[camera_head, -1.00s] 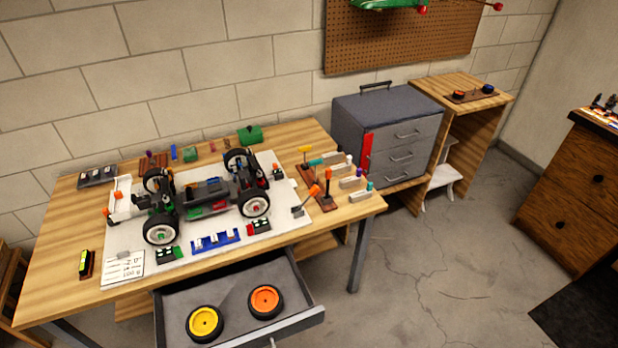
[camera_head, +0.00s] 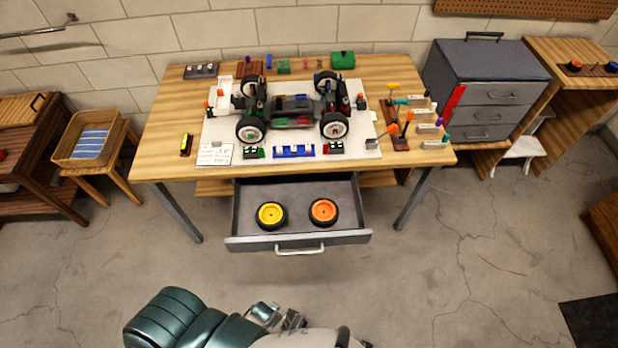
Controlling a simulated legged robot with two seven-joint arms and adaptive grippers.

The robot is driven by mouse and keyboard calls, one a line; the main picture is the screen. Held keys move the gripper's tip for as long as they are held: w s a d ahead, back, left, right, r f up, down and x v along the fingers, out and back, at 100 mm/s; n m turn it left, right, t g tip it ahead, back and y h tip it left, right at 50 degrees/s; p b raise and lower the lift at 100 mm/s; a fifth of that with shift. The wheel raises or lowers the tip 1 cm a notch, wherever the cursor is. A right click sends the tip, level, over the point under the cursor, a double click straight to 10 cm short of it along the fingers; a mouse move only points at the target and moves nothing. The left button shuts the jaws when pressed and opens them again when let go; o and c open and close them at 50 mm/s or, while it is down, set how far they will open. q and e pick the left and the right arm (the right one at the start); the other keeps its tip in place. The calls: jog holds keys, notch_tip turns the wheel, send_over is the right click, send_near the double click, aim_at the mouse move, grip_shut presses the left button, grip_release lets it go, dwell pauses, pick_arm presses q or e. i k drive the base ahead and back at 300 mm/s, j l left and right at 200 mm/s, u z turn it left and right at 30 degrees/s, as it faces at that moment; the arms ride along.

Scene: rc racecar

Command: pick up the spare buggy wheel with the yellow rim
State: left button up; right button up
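The spare wheel with the yellow rim (camera_head: 271,215) has a black tyre. It lies flat in the open drawer (camera_head: 241,201) under the workbench, on the left side of the drawer. A similar wheel with an orange rim (camera_head: 323,212) lies to its right, a small gap apart. My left gripper (camera_head: 279,316) shows small at the bottom edge, beside my teal arm and below the drawer, well apart from both wheels. Its fingers are too small and partly hidden to tell whether they are open. My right gripper is out of view.
The workbench (camera_head: 165,150) stands above the drawer, with a buggy chassis (camera_head: 292,109) and several small parts on it. The drawer handle (camera_head: 300,250) faces me. A grey cabinet (camera_head: 485,85) stands right, a stool with a basket (camera_head: 92,145) left. Concrete floor in front is clear.

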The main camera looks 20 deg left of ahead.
aim_at(272, 215)
jog(key=k+u, duration=0.1)
jog(key=u, duration=0.8)
